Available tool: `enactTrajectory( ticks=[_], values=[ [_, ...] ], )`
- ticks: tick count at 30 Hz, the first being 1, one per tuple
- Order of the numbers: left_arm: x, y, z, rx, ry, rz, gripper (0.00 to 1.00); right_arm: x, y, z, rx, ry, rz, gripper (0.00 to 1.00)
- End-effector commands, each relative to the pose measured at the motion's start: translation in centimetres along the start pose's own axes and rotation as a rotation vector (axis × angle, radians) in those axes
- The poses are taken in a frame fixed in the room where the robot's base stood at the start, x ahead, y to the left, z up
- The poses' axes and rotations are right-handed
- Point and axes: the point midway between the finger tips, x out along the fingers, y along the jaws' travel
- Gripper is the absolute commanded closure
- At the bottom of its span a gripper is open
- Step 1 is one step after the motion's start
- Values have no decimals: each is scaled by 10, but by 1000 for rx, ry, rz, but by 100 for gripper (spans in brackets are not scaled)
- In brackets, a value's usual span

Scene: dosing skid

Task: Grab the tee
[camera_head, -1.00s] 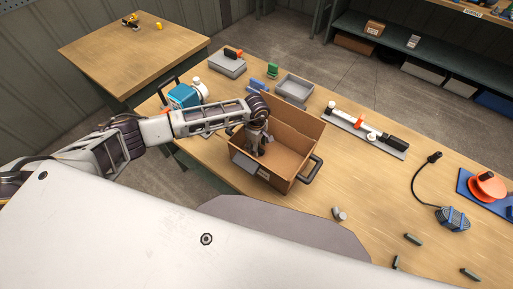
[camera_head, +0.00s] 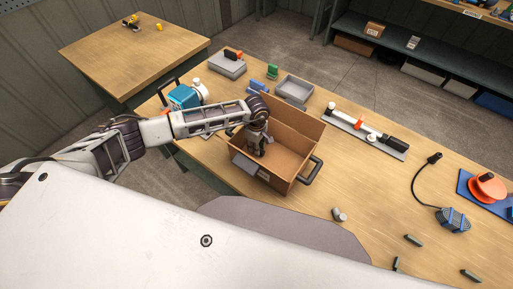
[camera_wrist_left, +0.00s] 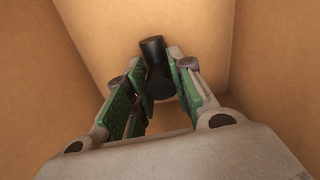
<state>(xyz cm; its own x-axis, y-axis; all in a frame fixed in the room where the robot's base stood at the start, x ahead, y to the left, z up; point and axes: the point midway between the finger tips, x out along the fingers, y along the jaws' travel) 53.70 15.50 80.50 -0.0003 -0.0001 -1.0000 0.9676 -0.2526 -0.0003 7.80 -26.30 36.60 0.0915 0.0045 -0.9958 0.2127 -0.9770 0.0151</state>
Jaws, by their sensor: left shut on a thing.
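A dark tee (camera_wrist_left: 156,62) shows in the left wrist view between the fingers of my left gripper (camera_wrist_left: 160,92), near the cardboard wall. My left gripper is shut on it, with green pads on both sides. In the head view my left gripper (camera_head: 257,146) reaches down inside an open cardboard box (camera_head: 296,152), near its left side. The tee cannot be made out in the head view; the gripper and box hide it. My right gripper is not in view.
The box stands in a carrier with a black handle (camera_head: 314,170) on the wooden table. A grey tray (camera_head: 294,88), a white pipe assembly (camera_head: 365,130) and a blue device (camera_head: 453,219) stand around it. A small grey fitting (camera_head: 339,214) lies in front.

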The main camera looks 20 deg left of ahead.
Motion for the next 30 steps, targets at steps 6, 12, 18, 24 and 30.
enactTrajectory(
  ticks=[6,12,18,24,30],
  values=[
    [-7,1,0,0,1,1,100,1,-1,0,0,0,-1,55],
    [-27,1,-1,1,1,3,100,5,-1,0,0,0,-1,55],
    [-57,1,-1,0,1,4,100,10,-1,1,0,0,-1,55],
    [-84,1,0,0,1,2,100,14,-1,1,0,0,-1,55],
    [-98,0,0,0,1,0,100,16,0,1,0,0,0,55]
  ],
)
